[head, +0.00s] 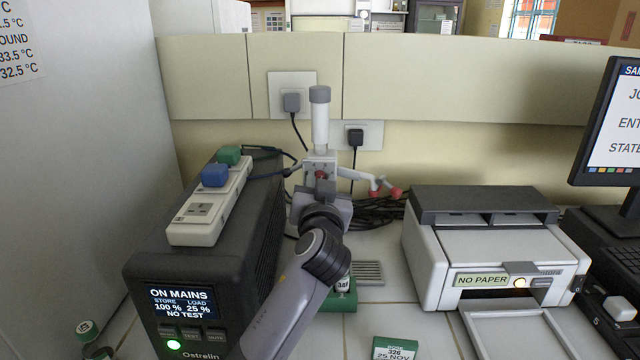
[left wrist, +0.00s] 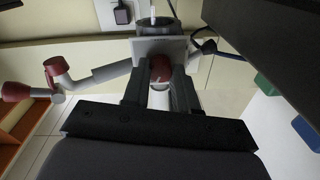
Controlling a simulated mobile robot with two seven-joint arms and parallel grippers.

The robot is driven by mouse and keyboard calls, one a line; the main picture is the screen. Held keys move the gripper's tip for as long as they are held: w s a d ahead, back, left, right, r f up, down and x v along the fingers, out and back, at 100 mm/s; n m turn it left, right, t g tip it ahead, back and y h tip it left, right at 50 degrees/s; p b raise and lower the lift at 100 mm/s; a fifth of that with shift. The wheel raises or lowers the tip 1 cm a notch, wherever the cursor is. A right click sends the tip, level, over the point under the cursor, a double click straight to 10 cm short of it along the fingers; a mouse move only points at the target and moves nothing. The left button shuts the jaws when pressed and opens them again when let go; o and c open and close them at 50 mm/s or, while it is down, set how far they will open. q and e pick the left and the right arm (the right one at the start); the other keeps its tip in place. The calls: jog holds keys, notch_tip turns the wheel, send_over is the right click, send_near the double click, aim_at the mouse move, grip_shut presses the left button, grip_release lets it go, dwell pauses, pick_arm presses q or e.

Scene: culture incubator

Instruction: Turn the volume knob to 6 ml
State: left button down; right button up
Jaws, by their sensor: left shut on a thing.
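The bottle-top dispenser (head: 320,118) stands upright behind my left arm, with a white column and grey cap. Its red knob (head: 320,174) is on the front of the grey-white body; in the left wrist view the red knob (left wrist: 160,68) sits between the fingers. My left gripper (head: 320,186) is shut on this knob, and its fingers also show in the left wrist view (left wrist: 160,92). A spout with red caps (head: 382,187) extends right. The volume scale and any pointer are not readable. My arm hides most of the bottle below. My right gripper is not in view.
A black power unit (head: 185,300) with a white socket strip (head: 208,205) stands close on the left. A printer (head: 485,250) stands on the right. A green-topped item (head: 395,348) is at the front. Dark cables (head: 375,212) lie behind the dispenser.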

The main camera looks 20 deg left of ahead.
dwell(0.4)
pick_arm(q)
jog(key=c, duration=0.9)
grip_release()
